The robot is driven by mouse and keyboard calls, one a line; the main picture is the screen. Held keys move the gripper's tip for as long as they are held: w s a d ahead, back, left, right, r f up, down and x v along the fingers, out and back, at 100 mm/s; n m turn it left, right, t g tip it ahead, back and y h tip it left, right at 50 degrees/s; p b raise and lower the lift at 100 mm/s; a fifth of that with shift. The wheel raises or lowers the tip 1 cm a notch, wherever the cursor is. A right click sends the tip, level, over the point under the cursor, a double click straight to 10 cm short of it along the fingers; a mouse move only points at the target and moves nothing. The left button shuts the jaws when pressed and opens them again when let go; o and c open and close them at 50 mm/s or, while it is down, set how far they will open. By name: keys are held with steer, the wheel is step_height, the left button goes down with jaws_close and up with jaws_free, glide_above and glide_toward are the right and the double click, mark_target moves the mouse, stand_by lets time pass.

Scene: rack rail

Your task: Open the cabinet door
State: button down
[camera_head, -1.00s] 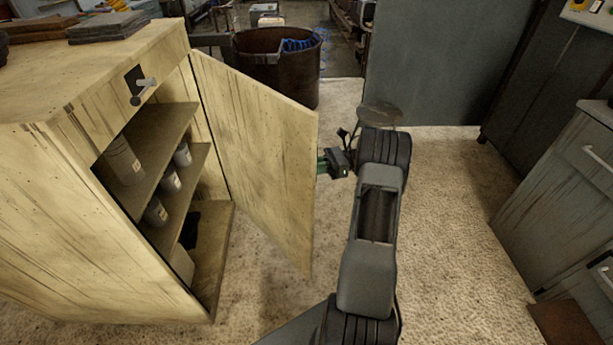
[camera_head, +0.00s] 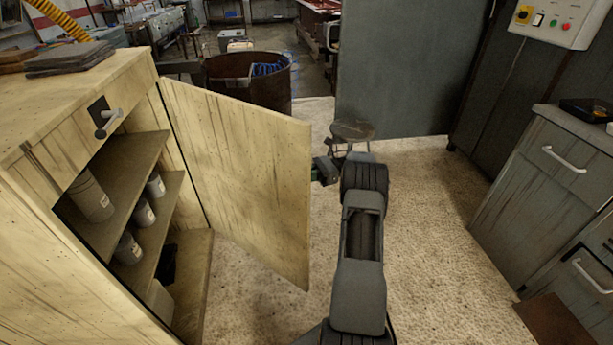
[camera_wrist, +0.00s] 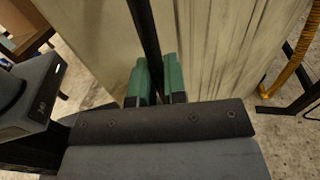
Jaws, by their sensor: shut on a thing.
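The pale wooden cabinet (camera_head: 60,185) stands at the left, and its door (camera_head: 245,185) is swung well out, exposing the shelves. In the wrist view, the green fingers of my gripper (camera_wrist: 158,82) close around a dark upright bar (camera_wrist: 146,35), which looks like the door's handle, in front of the pale door face (camera_wrist: 210,50). In the head view, my gripper (camera_head: 325,172) is at the door's outer edge, and the handle is hidden behind the door.
Grey cans (camera_head: 92,197) stand on the cabinet shelves. A small stool (camera_head: 352,131) stands just beyond my gripper, and a rusty drum (camera_head: 245,82) is behind the door. Grey drawers (camera_head: 545,185) line the right. Floor between is open.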

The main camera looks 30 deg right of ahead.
steer(key=c, duration=1.2)
jaws_free()
steer(key=shift+w, duration=0.1)
steer(key=shift+r, duration=0.1)
